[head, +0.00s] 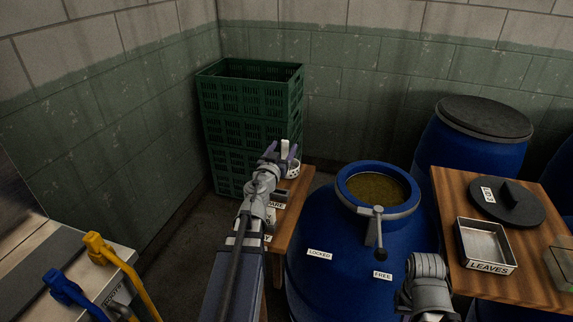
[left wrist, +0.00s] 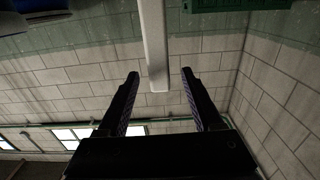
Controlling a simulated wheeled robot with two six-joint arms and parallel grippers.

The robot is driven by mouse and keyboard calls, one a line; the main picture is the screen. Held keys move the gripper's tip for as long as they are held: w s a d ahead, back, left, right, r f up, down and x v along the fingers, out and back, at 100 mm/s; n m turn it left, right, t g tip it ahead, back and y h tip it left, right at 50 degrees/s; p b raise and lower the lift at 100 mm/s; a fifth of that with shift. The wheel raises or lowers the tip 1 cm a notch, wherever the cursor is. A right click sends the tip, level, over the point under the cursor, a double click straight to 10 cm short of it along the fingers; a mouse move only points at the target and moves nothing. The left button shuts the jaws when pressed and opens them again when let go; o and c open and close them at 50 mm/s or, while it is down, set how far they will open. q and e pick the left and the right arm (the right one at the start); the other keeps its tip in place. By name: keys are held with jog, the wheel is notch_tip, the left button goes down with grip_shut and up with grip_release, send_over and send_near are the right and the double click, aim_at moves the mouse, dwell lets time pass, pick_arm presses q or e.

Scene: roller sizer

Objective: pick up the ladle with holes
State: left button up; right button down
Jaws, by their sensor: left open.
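The ladle with holes is partly hidden behind my left gripper in the head view. Its pale bowl (head: 293,170) with dark holes shows just right of the gripper, over the small wooden table. My left gripper (head: 283,152) is open, with a pale upright handle between its fingers. In the left wrist view, the handle (left wrist: 154,45) comes down from the top edge and ends between the open fingertips (left wrist: 160,74), with gaps on both sides. Part of my right arm shows at the bottom of the head view, but its fingers do not.
The wooden table (head: 294,211) holds labelled items, partly hidden by my left arm. Green crates (head: 250,97) stand behind it. An open blue barrel (head: 331,225) with a lever stands to the right. Another table (head: 452,187) bears a LEAVES tray (head: 484,268) and dark lid (head: 507,211).

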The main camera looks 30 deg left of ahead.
pick_arm(q)
jog(key=shift+x, duration=2.75)
jog(key=shift+f, duration=0.1)
jog(key=shift+s, duration=0.1)
jog(key=shift+c, duration=0.2)
grip_shut()
